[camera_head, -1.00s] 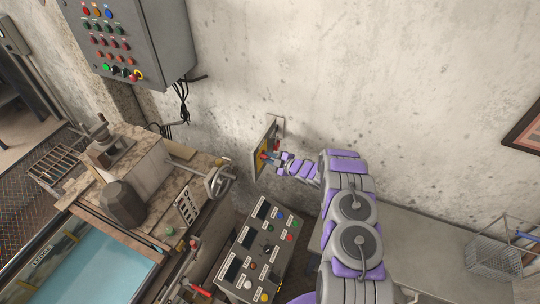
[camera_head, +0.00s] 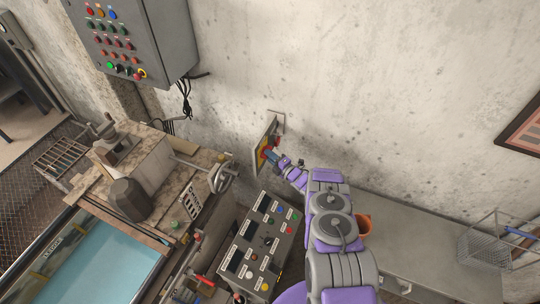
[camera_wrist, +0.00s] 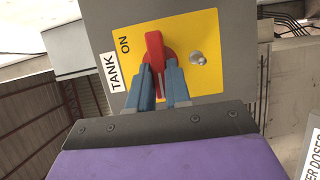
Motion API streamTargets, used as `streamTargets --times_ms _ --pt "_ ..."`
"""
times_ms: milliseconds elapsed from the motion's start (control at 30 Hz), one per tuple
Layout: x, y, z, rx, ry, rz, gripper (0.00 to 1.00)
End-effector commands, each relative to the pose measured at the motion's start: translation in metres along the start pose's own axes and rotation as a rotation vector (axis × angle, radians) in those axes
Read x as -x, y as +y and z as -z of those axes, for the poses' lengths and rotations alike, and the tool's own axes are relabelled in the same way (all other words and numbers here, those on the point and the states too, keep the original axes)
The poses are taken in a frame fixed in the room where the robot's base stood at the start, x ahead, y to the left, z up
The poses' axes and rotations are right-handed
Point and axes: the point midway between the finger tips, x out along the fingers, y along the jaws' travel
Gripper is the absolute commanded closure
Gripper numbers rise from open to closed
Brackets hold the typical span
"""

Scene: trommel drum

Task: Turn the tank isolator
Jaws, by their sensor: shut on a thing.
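The tank isolator is a red rotary handle (camera_wrist: 154,45) on a yellow plate (camera_wrist: 205,35) on a grey box. A TANK label (camera_wrist: 112,72) and the word ON stand left of the handle. In the wrist view the handle points upward. My gripper (camera_wrist: 159,67) has its two blue fingers on either side of the handle's lower part, shut on it. In the head view the yellow plate (camera_head: 261,158) sits on the wall-mounted box, and my gripper (camera_head: 272,155) reaches it from the right. The fingers hide part of the handle.
A button console (camera_head: 258,245) stands below the isolator, left of my arm. A handwheel (camera_head: 221,178) and a water tank (camera_head: 95,258) are on the left. A grey control cabinet (camera_head: 135,40) hangs at upper left. An orange object (camera_head: 363,226) and a bench (camera_head: 430,245) lie right.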

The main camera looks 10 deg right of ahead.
Motion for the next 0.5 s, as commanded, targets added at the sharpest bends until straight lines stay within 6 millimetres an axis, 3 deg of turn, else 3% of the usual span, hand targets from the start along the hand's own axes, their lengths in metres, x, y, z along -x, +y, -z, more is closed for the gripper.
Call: streamTargets --times_ms 500 --pt "0.0010 -0.0061 0.0033 0.030 0.005 -0.006 1.00"
